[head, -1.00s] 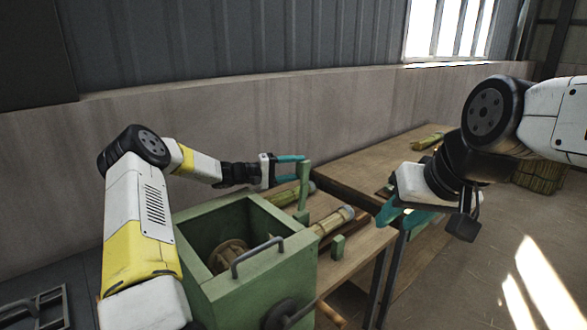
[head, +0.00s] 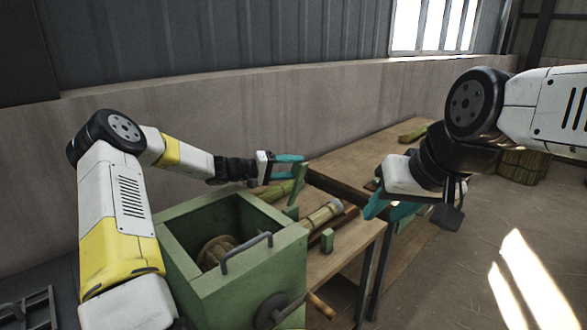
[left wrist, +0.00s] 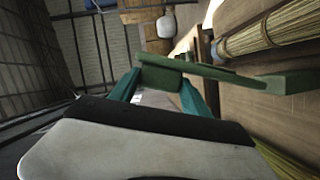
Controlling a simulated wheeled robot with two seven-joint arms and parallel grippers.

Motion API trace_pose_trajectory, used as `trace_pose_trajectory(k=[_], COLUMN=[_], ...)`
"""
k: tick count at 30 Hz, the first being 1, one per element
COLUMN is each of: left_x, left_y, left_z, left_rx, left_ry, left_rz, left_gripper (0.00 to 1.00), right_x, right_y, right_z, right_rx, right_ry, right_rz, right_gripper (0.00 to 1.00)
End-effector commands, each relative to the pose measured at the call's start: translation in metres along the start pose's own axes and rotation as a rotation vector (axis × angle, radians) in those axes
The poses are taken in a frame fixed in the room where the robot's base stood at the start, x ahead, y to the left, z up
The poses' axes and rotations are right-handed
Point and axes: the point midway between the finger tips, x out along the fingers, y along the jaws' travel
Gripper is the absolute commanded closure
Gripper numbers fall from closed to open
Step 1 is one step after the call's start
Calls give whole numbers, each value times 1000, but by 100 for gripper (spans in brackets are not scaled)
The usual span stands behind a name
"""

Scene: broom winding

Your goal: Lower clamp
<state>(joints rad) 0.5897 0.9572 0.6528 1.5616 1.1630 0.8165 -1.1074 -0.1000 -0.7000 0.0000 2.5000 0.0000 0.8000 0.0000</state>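The green clamp bar (head: 298,184) leans at a tilt above the broom work on the wooden bench. In the left wrist view the bar (left wrist: 225,73) crosses in front of the teal fingers. My left gripper (head: 288,166) has its fingers apart, with the upper part of the bar at their tips; I cannot tell whether they touch it. A green post (head: 327,240) stands on the bench near a straw broom bundle (head: 323,214). The bundle also shows in the left wrist view (left wrist: 262,38). My right gripper (head: 386,209) is open and empty, right of the bench.
A green open-topped box (head: 190,270) with a grey handle holds a wooden spool (head: 215,252) in front of the bench. A second wooden table (head: 365,155) runs back along the wall. Straw bundles (head: 523,166) stand at the far right.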

Motion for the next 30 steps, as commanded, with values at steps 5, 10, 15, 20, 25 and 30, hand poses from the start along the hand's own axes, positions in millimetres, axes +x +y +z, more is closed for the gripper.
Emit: trace_pose_trajectory(k=[5, 10, 15, 20, 25, 30], left_x=[0, 0, -8, -35, -73, -102], left_y=[0, 0, -1, -1, -1, -1], left_z=[0, 0, -1, -1, -2, -1], left_rx=[-1, -1, -1, -1, -2, -1], left_ry=[-1, 0, 2, 4, 5, 2], left_rz=[0, 0, -1, -3, -3, -1], left_gripper=[24, 24, 24, 24, 24, 24], right_x=[0, 0, 0, 0, 0, 0], right_y=[0, 0, 0, 0, 0, 0], right_z=[0, 0, 0, 0, 0, 0], right_rx=[0, 0, 0, 0, 0, 0], right_ry=[0, 0, 0, 0, 0, 0], right_rz=[0, 0, 0, 0, 0, 0], right_gripper=[64, 64, 64, 64, 64, 64])
